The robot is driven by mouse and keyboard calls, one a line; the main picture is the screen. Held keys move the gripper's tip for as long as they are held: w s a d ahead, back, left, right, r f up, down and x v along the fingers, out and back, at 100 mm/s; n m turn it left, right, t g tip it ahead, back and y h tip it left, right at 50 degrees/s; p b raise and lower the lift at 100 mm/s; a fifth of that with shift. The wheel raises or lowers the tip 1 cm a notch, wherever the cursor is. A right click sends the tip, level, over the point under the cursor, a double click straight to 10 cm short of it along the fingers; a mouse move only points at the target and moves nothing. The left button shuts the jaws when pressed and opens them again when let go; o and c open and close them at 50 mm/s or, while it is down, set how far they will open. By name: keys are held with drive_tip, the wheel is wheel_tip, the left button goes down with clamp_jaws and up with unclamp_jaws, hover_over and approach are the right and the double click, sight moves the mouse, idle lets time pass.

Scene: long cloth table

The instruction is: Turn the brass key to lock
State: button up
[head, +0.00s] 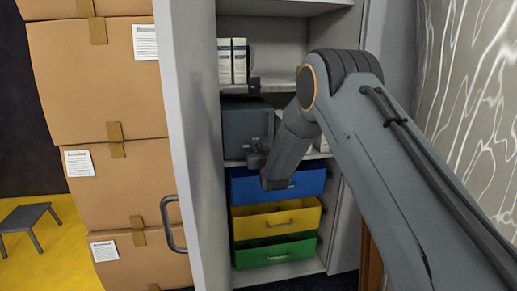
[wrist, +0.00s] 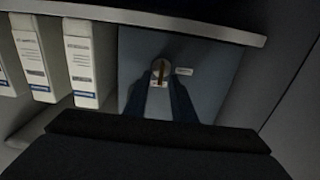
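The brass key (wrist: 161,73) sits in a round, pale lock plate on the front of a grey-blue box (wrist: 205,68). In the wrist view the key looks roughly upright. My gripper (wrist: 161,86) reaches the lock, with its dark fingertips at the lower part of the key. I cannot tell whether the fingers press on it or stand just beside it. In the head view the grey box (head: 242,124) stands on a cabinet shelf, and my gripper (head: 256,152) is at its lower right front. The key is too small or hidden there.
The cabinet door (head: 190,120) stands open on the left. White binders (head: 232,60) stand on the shelf above. Below are blue (head: 262,187), yellow (head: 250,226) and green (head: 262,255) drawers. Stacked cartons (head: 95,85) stand outside left. A small white label (wrist: 184,71) is beside the lock.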

drive_tip(key=shift+c, duration=0.3)
clamp_jaws()
drive_tip(key=shift+n, duration=0.3)
drive_tip(key=shift+s+a+f+n+b, duration=0.15)
drive_tip(key=shift+a+f+n, duration=0.1)
drive_tip(key=shift+n, duration=2.6)
drive_tip(key=shift+a+f+n+b, duration=0.1)
drive_tip(key=shift+f+n, duration=0.1)
drive_tip(key=shift+n, duration=2.7)
drive_tip(key=shift+s+a+f+n+b, duration=0.15)
drive_tip(key=shift+a+f+n, duration=0.1)
drive_tip(key=shift+n, duration=2.6)
drive_tip(key=shift+w, duration=0.1)
